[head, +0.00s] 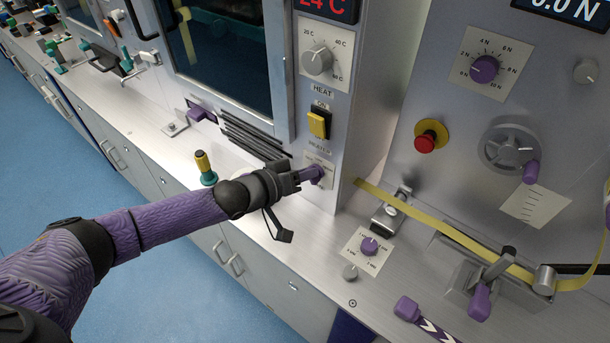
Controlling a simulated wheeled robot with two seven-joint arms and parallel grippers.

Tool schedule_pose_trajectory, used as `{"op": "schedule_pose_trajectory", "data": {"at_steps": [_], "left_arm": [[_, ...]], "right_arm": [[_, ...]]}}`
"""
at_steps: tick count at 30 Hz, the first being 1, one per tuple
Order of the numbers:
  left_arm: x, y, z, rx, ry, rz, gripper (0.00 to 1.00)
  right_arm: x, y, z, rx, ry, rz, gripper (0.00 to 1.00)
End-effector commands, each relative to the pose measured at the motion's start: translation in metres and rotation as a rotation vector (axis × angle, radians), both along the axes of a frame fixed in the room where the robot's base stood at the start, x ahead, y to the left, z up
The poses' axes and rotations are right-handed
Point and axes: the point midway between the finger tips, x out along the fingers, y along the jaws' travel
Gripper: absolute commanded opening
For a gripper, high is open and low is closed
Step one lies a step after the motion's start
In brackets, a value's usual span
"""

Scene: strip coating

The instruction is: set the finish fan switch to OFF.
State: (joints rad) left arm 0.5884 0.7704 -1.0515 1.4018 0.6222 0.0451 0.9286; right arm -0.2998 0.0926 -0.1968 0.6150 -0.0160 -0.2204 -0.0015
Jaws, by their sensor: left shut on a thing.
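My left gripper (300,178), at the end of the purple arm from the left, is at the lower front of the grey cabinet. It is shut on a small purple knob (317,172), which stands out from a pale label plate (321,184). The gripper and knob cover part of the plate, and its lettering is too small to read. I cannot tell whether this is the finish fan switch, or which position it is in. My right gripper is not in view.
Above the plate are a yellow rocker switch (319,123) and a grey temperature dial (318,61). A yellow strip (440,228) runs right across the bench. A red stop button (426,142) is on the right panel. A yellow-topped green-based post (204,168) stands near the arm.

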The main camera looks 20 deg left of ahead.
Motion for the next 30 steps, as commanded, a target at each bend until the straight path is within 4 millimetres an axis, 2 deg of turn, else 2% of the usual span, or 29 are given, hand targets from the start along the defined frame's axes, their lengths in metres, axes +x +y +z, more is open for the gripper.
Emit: {"op": "schedule_pose_trajectory", "data": {"at_steps": [11,30], "left_arm": [[0.0,0.0,-0.001,-0.009,0.006,0.0,0.0],[0.001,0.002,-0.004,-0.162,0.059,-0.001,0.0]], "right_arm": [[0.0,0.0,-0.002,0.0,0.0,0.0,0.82],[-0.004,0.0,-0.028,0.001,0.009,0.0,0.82]]}}
